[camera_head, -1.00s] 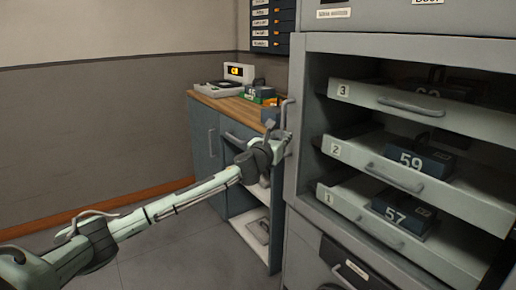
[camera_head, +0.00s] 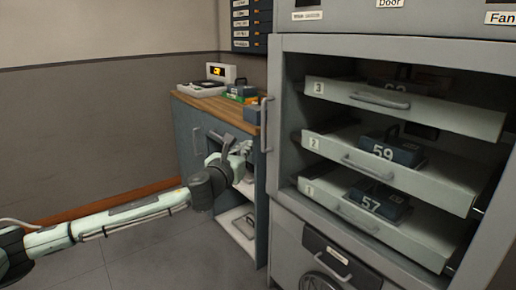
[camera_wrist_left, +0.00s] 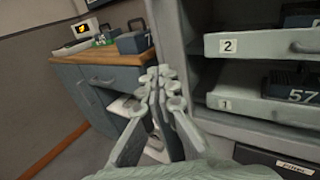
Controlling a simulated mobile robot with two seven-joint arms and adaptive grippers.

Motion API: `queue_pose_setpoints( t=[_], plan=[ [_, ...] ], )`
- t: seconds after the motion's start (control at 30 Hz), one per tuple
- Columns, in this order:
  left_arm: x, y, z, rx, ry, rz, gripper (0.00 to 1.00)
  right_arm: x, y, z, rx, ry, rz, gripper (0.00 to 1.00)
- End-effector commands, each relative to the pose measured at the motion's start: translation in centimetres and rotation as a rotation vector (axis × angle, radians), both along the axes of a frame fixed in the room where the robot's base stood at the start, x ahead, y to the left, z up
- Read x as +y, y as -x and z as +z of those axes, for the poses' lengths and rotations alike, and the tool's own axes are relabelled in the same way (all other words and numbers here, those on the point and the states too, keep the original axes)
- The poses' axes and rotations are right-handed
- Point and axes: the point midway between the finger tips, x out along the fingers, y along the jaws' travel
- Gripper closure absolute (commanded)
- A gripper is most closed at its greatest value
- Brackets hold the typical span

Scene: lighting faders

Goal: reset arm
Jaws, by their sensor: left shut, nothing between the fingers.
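My left arm reaches in from the left in the head view. My left gripper (camera_head: 243,148) is in front of the low side cabinet, left of the grey rack. In the left wrist view the left gripper (camera_wrist_left: 162,78) has its fingers together and empty, between the wooden-topped cabinet (camera_wrist_left: 85,57) and the rack. It appears to hold nothing. My right gripper is not in either view.
The rack has pulled-out drawers: drawer 3 (camera_head: 435,112), drawer 2 (camera_head: 328,149) and drawer 1 (camera_head: 325,200). Blocks 59 (camera_head: 392,151) and 57 (camera_head: 380,203) sit on them. The cabinet (camera_head: 190,135) carries a device with a display (camera_head: 221,73). Floor at the left is free.

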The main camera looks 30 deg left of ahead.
Motion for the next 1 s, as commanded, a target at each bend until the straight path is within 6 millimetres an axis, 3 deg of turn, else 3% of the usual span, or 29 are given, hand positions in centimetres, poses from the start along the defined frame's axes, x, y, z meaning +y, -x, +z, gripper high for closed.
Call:
queue_pose_setpoints(
  t=[0.2,0.27,0.33,0.47,0.6,0.67,0.8,0.9,1.0],
  plan=[
    [-0.1,0.3,-0.2,0.002,0.011,0.002,1.0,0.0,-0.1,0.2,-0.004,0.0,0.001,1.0],
    [-0.3,0.4,-1.1,0.011,0.055,0.006,1.0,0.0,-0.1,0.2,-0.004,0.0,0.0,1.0],
    [-0.9,0.8,-3.4,0.029,0.174,0.022,1.0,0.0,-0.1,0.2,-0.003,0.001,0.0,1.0],
    [-2.4,2.8,-11.0,0.091,0.576,0.116,1.0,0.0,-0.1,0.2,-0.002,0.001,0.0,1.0],
    [-4.2,7.4,-20.6,0.148,1.087,0.329,1.0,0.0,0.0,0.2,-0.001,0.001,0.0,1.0],
    [-4.9,9.8,-24.5,0.158,1.285,0.445,1.0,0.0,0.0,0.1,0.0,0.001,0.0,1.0],
    [-6.8,16.6,-32.6,0.143,1.688,0.767,1.0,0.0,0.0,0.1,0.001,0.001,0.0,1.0],
    [-8.3,22.1,-37.5,0.092,1.918,1.032,1.0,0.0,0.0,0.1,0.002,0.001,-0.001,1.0],
    [-9.7,27.4,-41.2,0.01,2.085,1.291,1.0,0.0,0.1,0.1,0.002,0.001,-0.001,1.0]
  ],
)
